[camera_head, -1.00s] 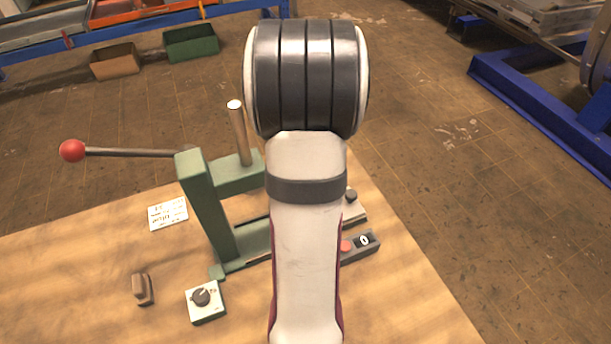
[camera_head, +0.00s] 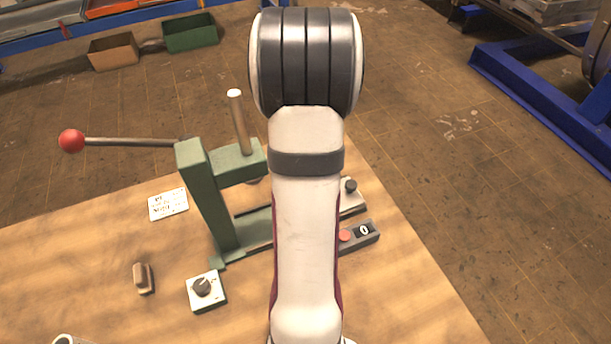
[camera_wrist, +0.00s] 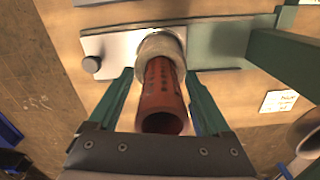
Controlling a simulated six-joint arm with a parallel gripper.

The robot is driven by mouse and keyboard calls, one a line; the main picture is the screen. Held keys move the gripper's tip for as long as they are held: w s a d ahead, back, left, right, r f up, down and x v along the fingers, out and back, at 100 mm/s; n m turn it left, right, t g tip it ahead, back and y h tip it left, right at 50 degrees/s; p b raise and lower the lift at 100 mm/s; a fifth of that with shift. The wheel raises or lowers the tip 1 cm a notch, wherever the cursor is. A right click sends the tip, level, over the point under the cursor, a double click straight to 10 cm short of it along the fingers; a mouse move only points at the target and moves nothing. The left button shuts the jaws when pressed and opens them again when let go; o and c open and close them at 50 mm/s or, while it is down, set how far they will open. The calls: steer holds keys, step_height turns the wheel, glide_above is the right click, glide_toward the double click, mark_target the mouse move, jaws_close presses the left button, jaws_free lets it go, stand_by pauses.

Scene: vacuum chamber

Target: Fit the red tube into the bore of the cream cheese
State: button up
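In the wrist view the red tube (camera_wrist: 160,100) stands between my fingers, its open near end facing the camera. Its far end meets the cream cheese (camera_wrist: 148,47), a pale round body with the tube in line with its bore; how deep the tube sits in it is hidden. My gripper (camera_wrist: 160,78) has one finger on each side of the tube, with a narrow gap showing on both sides, so it looks open around it. In the head view my arm hides the tube, the cheese and the gripper.
A green press (camera_head: 208,195) with a red-knobbed lever (camera_head: 72,141) stands beside my arm. A metal plate (camera_wrist: 115,50) lies under the cheese. A dial box (camera_head: 206,292), a button box (camera_head: 362,236) and a brown block (camera_head: 143,278) are on the bench.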

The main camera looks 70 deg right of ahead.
steer(key=shift+r, duration=0.1)
step_height(320, 180, up, 16)
steer(key=shift+f, duration=0.2)
stand_by(0.5)
steer(key=w+a+r+n+y, duration=0.1)
steer(key=w+a, duration=0.2)
steer(key=a, duration=0.8)
steer(key=w+a+n+y, duration=0.15)
steer(key=w+a, duration=0.25)
steer(key=a, duration=0.6)
steer(key=s+a+f+n, duration=0.1)
steer(key=s+a+f, duration=0.2)
steer(key=a, duration=0.5)
steer(key=s+a+f+n, duration=0.2)
steer(key=s+a+f, duration=0.1)
steer(key=a, duration=0.4)
steer(key=shift+s+a+f+h, duration=0.25)
steer(key=shift+s+a+h, duration=0.15)
steer(key=shift+s, duration=0.45)
